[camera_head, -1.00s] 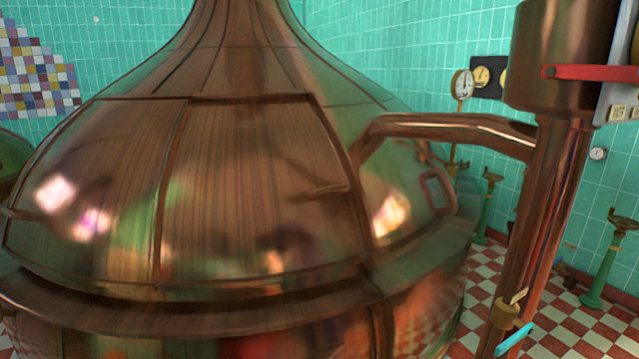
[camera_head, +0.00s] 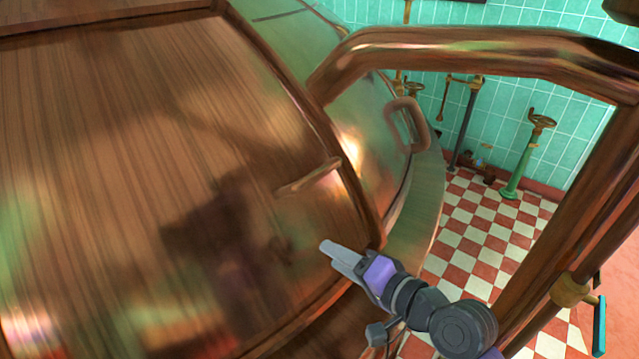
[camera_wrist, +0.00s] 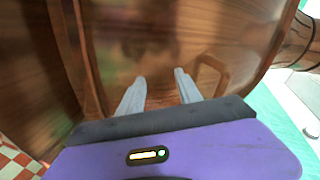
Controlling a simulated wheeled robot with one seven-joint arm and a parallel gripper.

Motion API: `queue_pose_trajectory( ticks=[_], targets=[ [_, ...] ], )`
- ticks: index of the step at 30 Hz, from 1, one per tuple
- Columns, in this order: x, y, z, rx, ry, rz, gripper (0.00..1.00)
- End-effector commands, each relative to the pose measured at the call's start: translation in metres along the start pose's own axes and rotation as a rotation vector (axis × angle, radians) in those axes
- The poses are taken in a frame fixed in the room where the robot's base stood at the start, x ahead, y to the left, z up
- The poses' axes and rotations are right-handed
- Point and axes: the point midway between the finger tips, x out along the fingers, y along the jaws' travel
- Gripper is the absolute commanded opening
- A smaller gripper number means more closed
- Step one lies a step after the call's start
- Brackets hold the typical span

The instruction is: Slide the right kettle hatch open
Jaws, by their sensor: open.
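The copper kettle's hatch (camera_head: 130,130) is a large curved panel filling the left of the head view. Its raised frame runs down its right side, and the panel looks closed. A small bar handle (camera_head: 309,176) sits near the panel's right edge. My gripper (camera_head: 330,250) is below and slightly right of this handle, in front of the copper surface, apart from the handle. In the wrist view the two grey fingers (camera_wrist: 158,82) are spread with nothing between them. A copper loop handle (camera_wrist: 211,75) shows just beyond the right finger; the fingers do not hold it.
A thick copper pipe (camera_head: 470,48) arches from the kettle to an upright at right. Another loop handle (camera_head: 408,125) is on the kettle's right flank. A green valve stand (camera_head: 524,160) stands on the checkered floor (camera_head: 487,225), which is otherwise largely clear.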

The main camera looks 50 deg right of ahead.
Motion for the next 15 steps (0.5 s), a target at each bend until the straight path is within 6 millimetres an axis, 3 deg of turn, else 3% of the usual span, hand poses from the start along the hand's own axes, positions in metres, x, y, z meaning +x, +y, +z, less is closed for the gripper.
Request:
queue_pose_trajectory(
  ticks=[1,6,9,15],
  targets=[
    [0.007,-0.016,-0.021,0.054,0.0,-0.03,0.41],
    [0.012,-0.06,-0.066,0.205,-0.064,-0.103,0.41],
    [0.008,-0.08,-0.085,0.253,-0.099,-0.13,0.41],
    [0.003,-0.098,-0.1,0.292,-0.143,-0.151,0.41]
  ],
)
